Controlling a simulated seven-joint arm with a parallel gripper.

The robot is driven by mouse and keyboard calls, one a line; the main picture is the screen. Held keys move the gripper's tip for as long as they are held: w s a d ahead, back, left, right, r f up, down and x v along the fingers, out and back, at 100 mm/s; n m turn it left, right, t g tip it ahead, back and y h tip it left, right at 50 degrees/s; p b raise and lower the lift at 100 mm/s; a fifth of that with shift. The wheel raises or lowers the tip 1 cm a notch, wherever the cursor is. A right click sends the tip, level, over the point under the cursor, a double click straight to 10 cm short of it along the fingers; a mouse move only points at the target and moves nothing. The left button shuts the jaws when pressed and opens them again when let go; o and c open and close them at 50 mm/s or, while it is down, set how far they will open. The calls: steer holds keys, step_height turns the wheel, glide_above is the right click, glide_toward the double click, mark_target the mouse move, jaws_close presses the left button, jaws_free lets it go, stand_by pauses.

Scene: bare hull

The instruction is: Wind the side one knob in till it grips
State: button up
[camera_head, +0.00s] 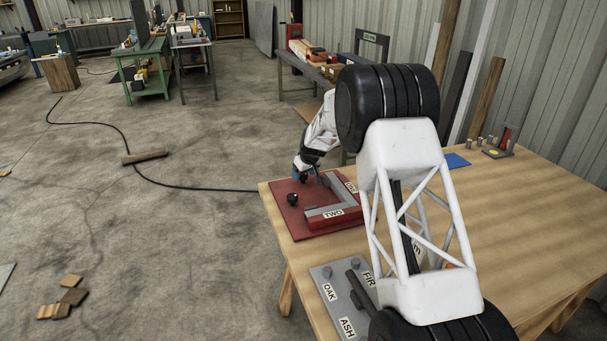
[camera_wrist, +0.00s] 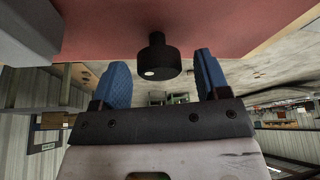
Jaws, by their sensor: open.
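A black knob (camera_head: 292,199) stands at the board's left side. My gripper (camera_head: 305,174) is low over the board's far left part. In the wrist view a black knob (camera_wrist: 158,58) shows between my two blue fingers (camera_wrist: 161,66), with gaps on both sides. I cannot tell which side that knob belongs to. My gripper is open and empty.
A grey plate (camera_head: 325,291) with "OAK", "ASH" and "FIR" labels lies nearer on the table (camera_head: 530,220), partly behind my arm. A blue sheet (camera_head: 456,160) and small metal pieces lie at the back right. The table's right part is mostly clear.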

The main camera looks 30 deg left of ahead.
steer(key=c, duration=0.9)
steer(key=shift+c, duration=0.2)
steer(key=shift+m, duration=0.5)
steer(key=shift+m+t+h, duration=0.4)
steer(key=shift+m, duration=0.4)
steer(key=o, duration=0.9)
steer(key=shift+o, duration=0.2)
steer(key=shift+r, duration=0.1)
